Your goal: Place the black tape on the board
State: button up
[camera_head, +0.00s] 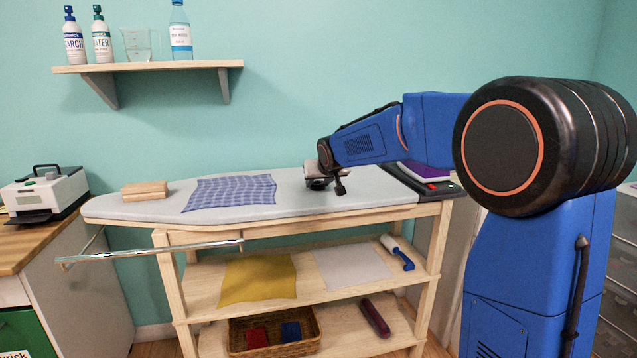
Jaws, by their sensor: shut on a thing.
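The board is a long ironing board with a light grey cover (140,209), lying level on a wooden frame. My gripper (326,187) reaches in from the right and hangs over the right half of the board. It is shut on a small dark thing (317,184), which looks like the black tape, though its shape is partly hidden by the gripper. I cannot tell whether this dark thing touches the board cover or is just above it.
A blue checked cloth (232,192) and a wooden block (144,191) lie on the board's left half. A black iron rest (425,183) is at its right end. Shelves below hold a yellow cloth (258,279), a lint roller (397,252) and a basket (240,342). A metal rail (150,250) sticks out left.

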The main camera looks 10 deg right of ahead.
jog(key=shift+f, duration=0.15)
jog(key=o, duration=1)
jog(key=shift+o, duration=0.2)
jog(key=shift+r, duration=0.2)
jog(key=v, duration=1)
jog(key=shift+s+r, duration=0.15)
jog(key=shift+s, duration=0.05)
jog(key=shift+s+r, duration=0.4)
jog(key=shift+s, duration=0.2)
